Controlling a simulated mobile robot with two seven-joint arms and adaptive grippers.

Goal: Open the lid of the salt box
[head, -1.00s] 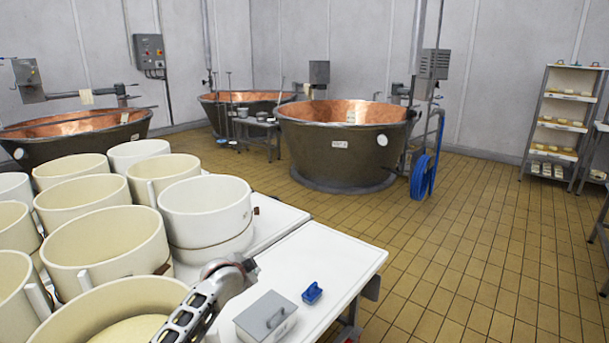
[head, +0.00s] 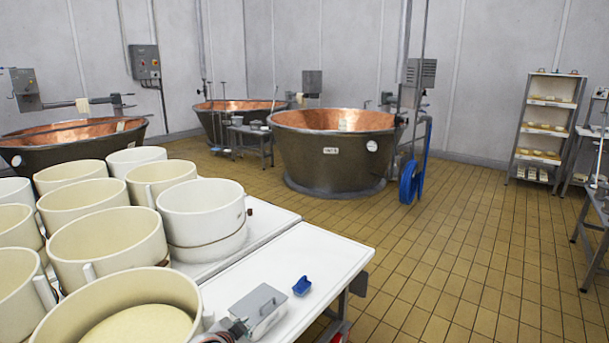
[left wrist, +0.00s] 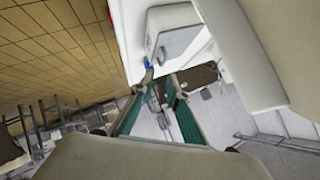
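The salt box (head: 257,309) is a small grey box with a flat lid and a handle, on the front part of the white table (head: 285,262). Its lid looks shut. My left gripper (head: 236,331) is at the bottom edge of the head view, at the near left side of the box and partly cut off. In the left wrist view the box (left wrist: 180,42) shows just beyond the fingertips of the left gripper (left wrist: 161,76). The teal-padded fingers are apart with nothing between them; whether they touch the box I cannot tell. My right gripper is not in view.
A small blue scoop-like object (head: 302,286) lies right of the box. Several white tubs (head: 203,218) crowd the table's left side. Copper vats (head: 333,150) stand behind. The table right of the blue object and the tiled floor (head: 450,260) are clear.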

